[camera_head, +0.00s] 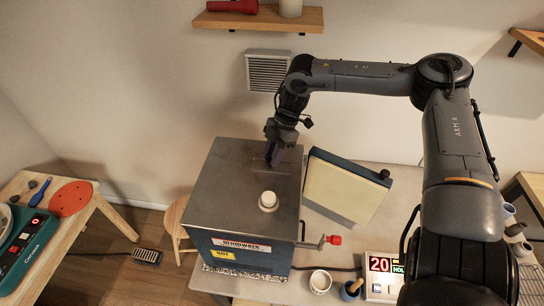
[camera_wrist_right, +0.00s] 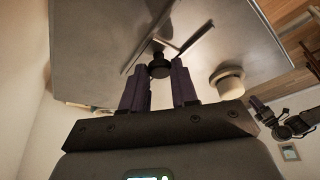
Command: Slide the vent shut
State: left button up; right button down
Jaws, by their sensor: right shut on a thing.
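The vent is on the grey metal top of the blue kiln (camera_head: 240,187). In the right wrist view its small black knob (camera_wrist_right: 159,68) stands by a thin metal strip on the kiln top, with a dark patch behind it. My right gripper (camera_head: 272,160) is low over the kiln top, near its back right. In the wrist view its purple fingers (camera_wrist_right: 159,85) are on either side of the knob, shut on it. The fingers partly hide the vent. A dark shape with a purple tip, apparently my left gripper (camera_wrist_right: 275,115), shows at the wrist view's right edge.
A cream round plug (camera_head: 268,201) stands on the kiln top in front of my right gripper. A crank with a red handle (camera_head: 333,240) sticks out at the kiln's right. A cream-faced panel (camera_head: 343,188) leans right of the kiln. A wall grille (camera_head: 268,72) is behind.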

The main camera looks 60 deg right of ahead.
jog(key=c, duration=0.8)
grip_release()
jog(key=shift+w, duration=0.2)
jog(key=shift+c, duration=0.2)
jog(key=shift+r, duration=0.1)
jog(key=b+v, duration=0.1)
jog(key=v, duration=0.9)
jog(key=shift+r, duration=0.25)
jog(key=shift+s+d, duration=0.15)
jog(key=shift+s, duration=0.05)
